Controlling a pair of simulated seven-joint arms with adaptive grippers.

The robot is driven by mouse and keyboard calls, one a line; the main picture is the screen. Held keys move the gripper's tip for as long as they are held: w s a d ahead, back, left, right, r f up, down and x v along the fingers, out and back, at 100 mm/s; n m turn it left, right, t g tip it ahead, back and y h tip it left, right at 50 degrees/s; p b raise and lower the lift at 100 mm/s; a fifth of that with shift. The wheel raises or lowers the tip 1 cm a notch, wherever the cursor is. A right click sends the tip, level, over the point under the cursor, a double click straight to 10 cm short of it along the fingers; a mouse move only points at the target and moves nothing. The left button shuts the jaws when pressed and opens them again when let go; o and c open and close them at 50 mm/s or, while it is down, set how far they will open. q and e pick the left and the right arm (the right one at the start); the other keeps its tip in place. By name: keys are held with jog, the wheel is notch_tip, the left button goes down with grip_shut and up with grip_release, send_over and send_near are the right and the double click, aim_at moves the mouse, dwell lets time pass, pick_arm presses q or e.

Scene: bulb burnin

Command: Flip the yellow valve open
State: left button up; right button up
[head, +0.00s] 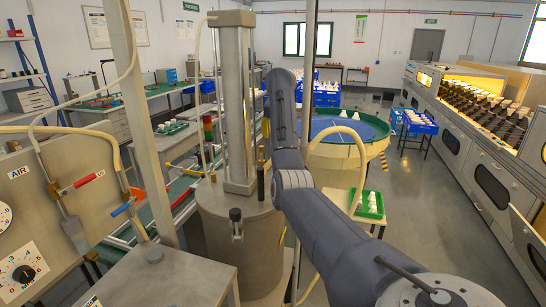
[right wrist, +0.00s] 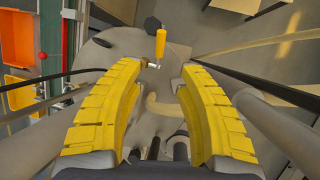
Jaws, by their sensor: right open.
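The yellow valve handle (right wrist: 160,44) shows in the right wrist view, a short yellow lever on a small metal fitting at the edge of a grey round vessel. It lies just beyond my right gripper (right wrist: 160,70), in line with the gap between its two yellow-padded fingers. The fingers are spread and hold nothing. The handle looks apart from both fingertips. In the head view my right arm reaches forward beside the grey metal cylinder (head: 262,240), and its gripper is mostly hidden behind the arm and column. I cannot make out the yellow handle clearly there. My left gripper is not in view.
A metal cabinet (head: 165,280) is in front. A tray of white bulbs (head: 368,204) sits at the right.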

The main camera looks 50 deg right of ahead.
jog(key=x, duration=1.2)
jog(key=shift+w+d+f, duration=0.1)
grip_shut()
